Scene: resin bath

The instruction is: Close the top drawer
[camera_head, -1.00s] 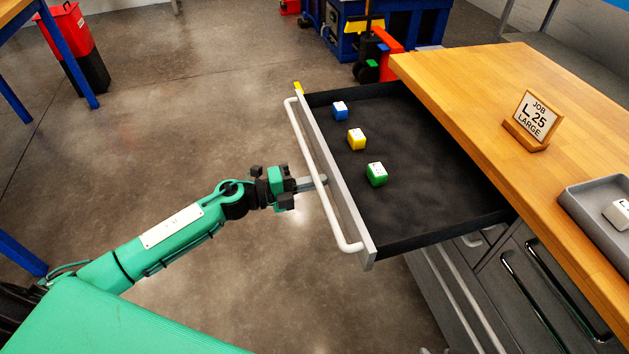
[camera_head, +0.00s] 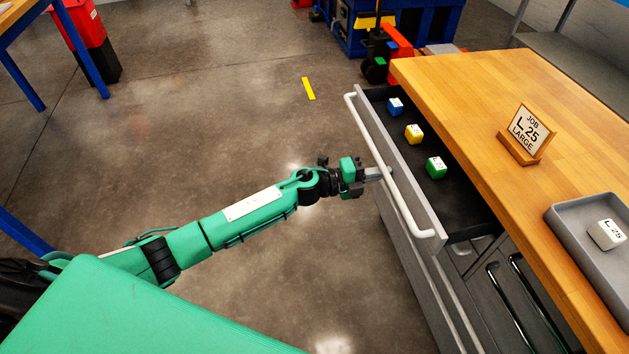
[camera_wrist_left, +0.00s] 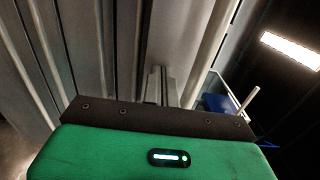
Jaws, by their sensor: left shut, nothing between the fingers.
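The top drawer (camera_head: 459,204) is partly open, sticking out from under the wooden worktop. Its grey front carries a long white bar handle (camera_head: 405,205). Inside lie a blue block (camera_head: 396,107), a yellow block (camera_head: 414,134) and a green block (camera_head: 436,167). My left gripper (camera_head: 380,173) is shut and empty, its tips at the drawer front by the middle of the handle; contact is hard to tell. In the left wrist view the shut fingers (camera_wrist_left: 160,85) point at a grey front. My right gripper is not in view.
On the wooden worktop (camera_head: 470,90) stand a job sign (camera_head: 528,133) reading L 25 LARGE and a grey tray (camera_head: 563,235) with a white block (camera_head: 607,234). More drawers with bar handles lie below. The floor left of the cabinet is clear.

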